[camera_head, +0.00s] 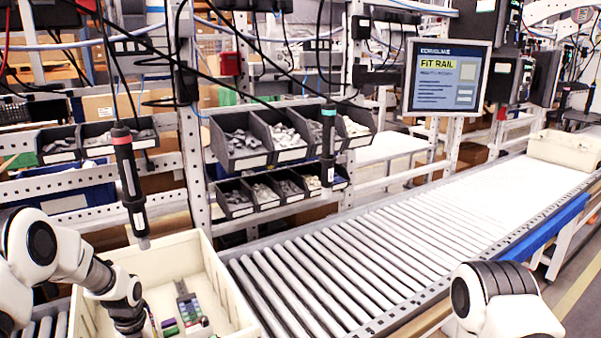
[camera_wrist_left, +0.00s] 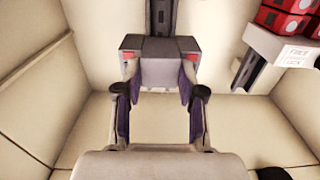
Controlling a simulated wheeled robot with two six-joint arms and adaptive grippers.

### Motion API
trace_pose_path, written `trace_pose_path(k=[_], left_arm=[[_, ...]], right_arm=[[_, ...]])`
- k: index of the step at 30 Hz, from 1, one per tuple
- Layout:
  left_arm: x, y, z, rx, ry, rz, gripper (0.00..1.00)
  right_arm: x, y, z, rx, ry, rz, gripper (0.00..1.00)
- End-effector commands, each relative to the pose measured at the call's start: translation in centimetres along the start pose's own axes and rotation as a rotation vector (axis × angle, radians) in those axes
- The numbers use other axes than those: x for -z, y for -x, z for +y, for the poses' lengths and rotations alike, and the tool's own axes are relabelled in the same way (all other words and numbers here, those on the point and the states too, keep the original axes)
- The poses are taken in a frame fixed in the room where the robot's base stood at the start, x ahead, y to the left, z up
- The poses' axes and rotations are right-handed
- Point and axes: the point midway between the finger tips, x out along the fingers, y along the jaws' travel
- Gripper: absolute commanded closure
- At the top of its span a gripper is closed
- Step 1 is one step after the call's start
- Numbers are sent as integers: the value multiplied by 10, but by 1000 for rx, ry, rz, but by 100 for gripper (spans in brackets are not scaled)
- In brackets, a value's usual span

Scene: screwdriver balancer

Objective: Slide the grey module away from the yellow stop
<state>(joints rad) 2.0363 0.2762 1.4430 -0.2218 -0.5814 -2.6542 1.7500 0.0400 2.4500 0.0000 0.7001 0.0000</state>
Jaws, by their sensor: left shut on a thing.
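The grey module (camera_wrist_left: 160,68) sits at the near end of a dark rail (camera_wrist_left: 161,16) in the left wrist view. My left gripper (camera_wrist_left: 158,78) is shut on it, with one finger at each side. In the head view my left arm reaches down into a cream tote (camera_head: 213,268), and its fingers are hard to make out there. The rail also shows in the tote in the head view (camera_head: 183,290). I cannot make out the yellow stop in either view. My right arm is at the lower right of the head view, but its gripper is out of frame.
Red modules (camera_wrist_left: 287,17) and a light block with a printed label (camera_wrist_left: 290,52) are at the wrist view's upper right. Tote walls surround the gripper. A roller conveyor (camera_head: 345,255) runs right of the tote. A screwdriver (camera_head: 130,180) hangs above the tote's back edge.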

Motion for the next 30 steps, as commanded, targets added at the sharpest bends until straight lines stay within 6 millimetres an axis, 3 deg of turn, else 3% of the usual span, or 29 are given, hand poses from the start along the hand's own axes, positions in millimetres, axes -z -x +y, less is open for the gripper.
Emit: trace_pose_path(k=[1, 30], left_arm=[[7, -11, 3, -7, 1, 17, 96], [13, -11, 3, -7, 1, 18, 96]], right_arm=[[0, -3, 0, 0, 0, 0, 60], [0, -1, 0, 0, 0, 0, 60]])
